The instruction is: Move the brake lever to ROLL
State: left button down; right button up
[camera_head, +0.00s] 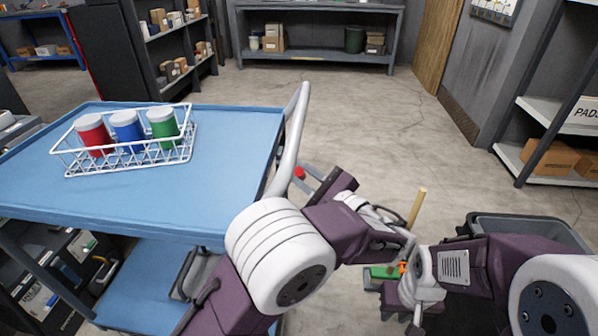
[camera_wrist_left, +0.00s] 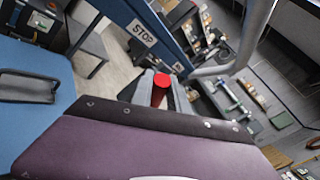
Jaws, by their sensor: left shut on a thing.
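The brake lever's red knob (camera_head: 299,173) shows beside the blue cart's right end, below its white push handle (camera_head: 292,135). My left gripper (camera_head: 307,178) is at this knob. In the left wrist view the red knob (camera_wrist_left: 162,80) sits between the grey fingers (camera_wrist_left: 165,92), which are shut on it. The lever's shaft is mostly hidden. A STOP label (camera_wrist_left: 140,32) is on the cart's blue frame, up and left of the knob; I see no ROLL label. My right gripper (camera_head: 408,300) is low at the right, away from the cart; its jaw opening is unclear.
The blue cart (camera_head: 230,150) carries a white wire basket (camera_head: 130,160) with red, blue and green jars. A dark bin (camera_head: 525,228) and an upright wooden handle (camera_head: 417,205) stand near my right arm. Open floor (camera_head: 370,120) lies beyond the cart; shelves line the walls.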

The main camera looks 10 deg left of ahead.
dwell(0.3)
pick_arm(q)
jog(key=shift+r+p, duration=0.15)
jog(key=shift+p, duration=0.15)
jog(key=w+r+m+g+h+p, duration=0.1)
jog(key=p, duration=0.8)
jog(key=shift+w+r+m, duration=0.25)
jog(key=shift+r+m, duration=0.1)
jog(key=shift+m, duration=0.05)
jog(key=shift+w+f, duration=0.1)
jog(key=shift+f, duration=0.25)
jog(key=c, duration=1.3)
grip_release()
